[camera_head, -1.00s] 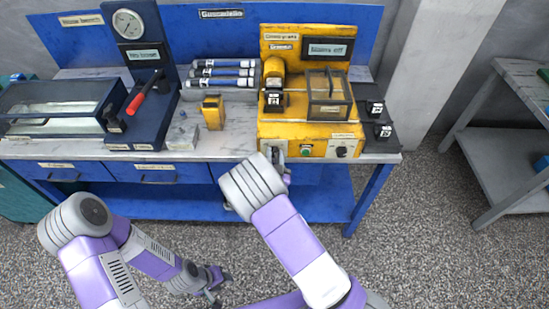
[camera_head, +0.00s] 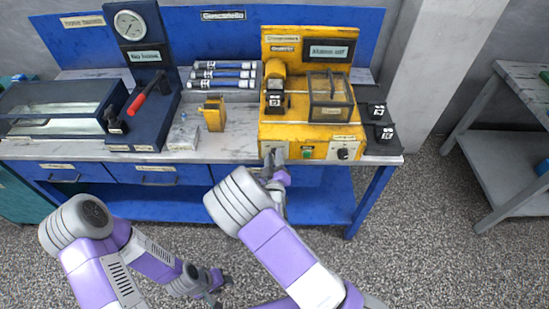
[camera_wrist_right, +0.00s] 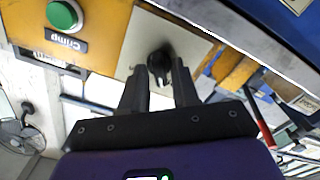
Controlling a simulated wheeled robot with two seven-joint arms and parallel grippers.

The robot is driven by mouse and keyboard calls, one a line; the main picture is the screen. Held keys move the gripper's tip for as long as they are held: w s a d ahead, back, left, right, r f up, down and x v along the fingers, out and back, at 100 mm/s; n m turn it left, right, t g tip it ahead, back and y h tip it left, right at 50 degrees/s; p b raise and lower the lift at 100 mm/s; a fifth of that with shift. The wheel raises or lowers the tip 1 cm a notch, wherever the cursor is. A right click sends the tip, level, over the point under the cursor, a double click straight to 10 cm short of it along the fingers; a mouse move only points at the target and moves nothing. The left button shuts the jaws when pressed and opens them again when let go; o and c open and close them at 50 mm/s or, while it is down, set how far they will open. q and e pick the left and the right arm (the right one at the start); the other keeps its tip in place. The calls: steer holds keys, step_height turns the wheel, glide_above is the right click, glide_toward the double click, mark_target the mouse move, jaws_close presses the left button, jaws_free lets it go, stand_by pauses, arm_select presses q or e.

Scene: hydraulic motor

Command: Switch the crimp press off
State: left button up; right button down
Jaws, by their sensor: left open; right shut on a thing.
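The yellow crimp press (camera_head: 290,131) stands on the bench. Its sign (camera_head: 328,51) appears to read "Mains off". My right gripper (camera_head: 274,158) is at the left end of its front panel. In the right wrist view my right gripper (camera_wrist_right: 160,75) has its fingertips closed on a black rotary switch (camera_wrist_right: 160,48) on a pale plate. The fingers partly hide the switch, so its exact setting is unclear. Beside it is the green Crimp button (camera_wrist_right: 62,15), also in the head view (camera_head: 306,152). My left gripper (camera_head: 222,284) is open and empty, low over the floor.
Another black knob (camera_head: 343,154) is on the press's right front. A small yellow unit (camera_head: 214,114) and a grey block (camera_head: 183,136) stand to its left. A red lever (camera_head: 136,104) sticks out further left. Open floor lies before the bench.

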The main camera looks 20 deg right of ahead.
steer(key=shift+n, duration=1)
steer(key=c, duration=1.1)
jaws_free()
steer(key=shift+c, duration=0.2)
steer(key=v, duration=0.7)
steer(key=shift+s+p, duration=0.3)
steer(key=shift+p, duration=0.15)
steer(key=shift+a, duration=0.1)
